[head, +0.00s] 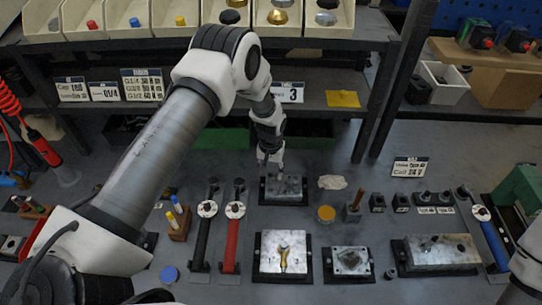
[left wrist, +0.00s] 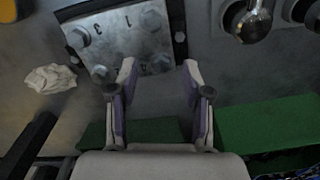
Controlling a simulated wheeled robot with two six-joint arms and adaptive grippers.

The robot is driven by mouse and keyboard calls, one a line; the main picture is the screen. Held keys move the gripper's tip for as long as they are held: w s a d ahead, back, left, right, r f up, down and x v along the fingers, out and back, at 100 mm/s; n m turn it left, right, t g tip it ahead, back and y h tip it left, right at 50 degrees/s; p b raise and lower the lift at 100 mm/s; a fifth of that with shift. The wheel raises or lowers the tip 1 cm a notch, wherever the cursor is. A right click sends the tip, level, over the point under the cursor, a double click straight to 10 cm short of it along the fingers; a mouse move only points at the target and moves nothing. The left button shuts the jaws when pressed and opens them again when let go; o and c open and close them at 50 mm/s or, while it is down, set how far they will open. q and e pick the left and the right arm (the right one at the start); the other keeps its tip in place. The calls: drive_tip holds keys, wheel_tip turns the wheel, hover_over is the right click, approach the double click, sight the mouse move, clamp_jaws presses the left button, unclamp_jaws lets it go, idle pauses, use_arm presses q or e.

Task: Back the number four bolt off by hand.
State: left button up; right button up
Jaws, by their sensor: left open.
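A grey metal block (head: 284,190) on a dark base plate lies at mid-bench in the head view. In the left wrist view the same block (left wrist: 122,45) shows bolt heads near its corners and stamped numerals. A 1 and a 3 can be made out; the marks at the near edge are partly hidden by my finger. My left gripper (head: 270,162) is above the block's far left part, pointing down. In the left wrist view this gripper (left wrist: 159,68) is open and empty, with one bolt head (left wrist: 160,62) showing between its fingertips. Contact cannot be told. My right gripper is out of view.
A crumpled white cloth (head: 332,182) and a round yellow-topped tin (head: 326,214) lie right of the block. Black-handled (head: 205,225) and red-handled (head: 234,225) wrenches lie to the left. Other plates with fittings (head: 283,255) stand nearer. A shelf with bins (head: 190,30) rises behind.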

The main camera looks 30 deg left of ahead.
sight(274, 176)
use_arm(q)
drive_tip(key=f, duration=0.2)
drive_tip(key=w+f, duration=0.1)
drive_tip(key=shift+a, duration=0.35)
drive_tip(key=shift+s+d+r, duration=0.15)
drive_tip(key=shift+s+r, duration=0.05)
drive_tip(key=shift+r, duration=0.05)
drive_tip(key=shift+c, duration=0.4)
drive_tip(key=shift+s, duration=0.1)
clamp_jaws()
drive_tip(key=n, duration=0.5)
drive_tip(key=shift+d, duration=0.15)
drive_tip(key=n, duration=0.6)
drive_tip(key=shift+w+d, duration=0.15)
drive_tip(key=shift+w, duration=0.1)
drive_tip(key=n, duration=0.5)
drive_tip(key=shift+w, duration=0.15)
drive_tip(key=n, duration=0.6)
drive_tip(key=shift+w, duration=0.15)
drive_tip(key=shift+c, duration=1)
unclamp_jaws()
drive_tip(key=shift+w+f, duration=0.1)
drive_tip(key=shift+w, duration=0.1)
